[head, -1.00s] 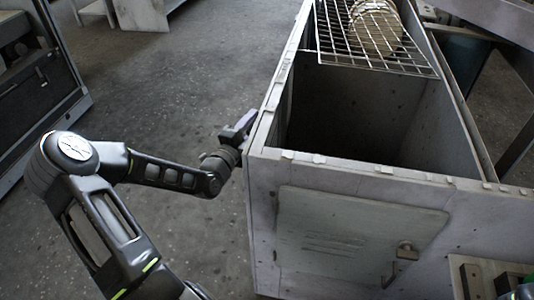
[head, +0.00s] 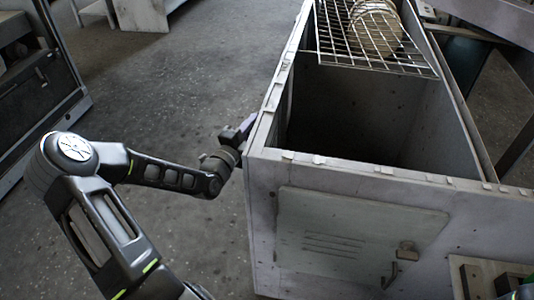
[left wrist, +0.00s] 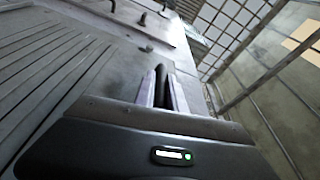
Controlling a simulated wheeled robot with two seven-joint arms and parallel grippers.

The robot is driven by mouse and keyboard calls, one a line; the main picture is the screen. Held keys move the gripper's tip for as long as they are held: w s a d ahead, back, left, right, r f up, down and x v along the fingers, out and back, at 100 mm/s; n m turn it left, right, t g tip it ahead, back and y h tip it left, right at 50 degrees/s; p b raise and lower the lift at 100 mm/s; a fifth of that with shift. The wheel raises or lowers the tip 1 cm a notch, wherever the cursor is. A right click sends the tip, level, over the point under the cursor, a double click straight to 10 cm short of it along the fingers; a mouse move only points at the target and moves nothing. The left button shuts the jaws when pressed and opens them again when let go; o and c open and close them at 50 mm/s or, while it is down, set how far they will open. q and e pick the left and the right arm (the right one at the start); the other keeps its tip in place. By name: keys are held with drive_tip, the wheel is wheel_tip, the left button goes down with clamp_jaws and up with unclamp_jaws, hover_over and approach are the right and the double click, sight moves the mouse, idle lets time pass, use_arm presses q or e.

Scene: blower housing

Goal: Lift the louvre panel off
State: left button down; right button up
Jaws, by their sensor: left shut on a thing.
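The open-topped grey housing (head: 350,172) stands right of my left arm. My left gripper (head: 243,127) is at its left wall near the front corner; the wall partly hides the jaws. In the left wrist view, a ribbed grey louvre panel (left wrist: 45,65) fills the left side. The left gripper's fingers (left wrist: 164,90) are shut on a dark, narrow bar that looks like a handle (left wrist: 163,72). Whether the panel stands clear of the wall cannot be told. My right gripper is not in view.
A flat slotted door (head: 350,240) with a latch (head: 405,252) is on the housing's front. A wire rack (head: 375,50) holding round discs lies across the far top. The floor (head: 180,85) left of the housing is open. A cabinet (head: 40,90) stands at far left.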

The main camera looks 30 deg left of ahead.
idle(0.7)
use_arm(q)
drive_tip(key=shift+s+r, duration=0.45)
drive_tip(key=shift+r, duration=0.15)
drive_tip(key=s+d+r+p, duration=0.1)
drive_tip(key=s+r+p, duration=0.4)
drive_tip(key=s, duration=0.8)
drive_tip(key=shift+d+r+p, duration=0.15)
drive_tip(key=shift+r+p, duration=0.2)
drive_tip(key=shift+r, duration=0.6)
drive_tip(key=s+a, duration=0.2)
drive_tip(key=a, duration=0.5)
drive_tip(key=shift+s+a, duration=0.3)
drive_tip(key=shift+s, duration=0.05)
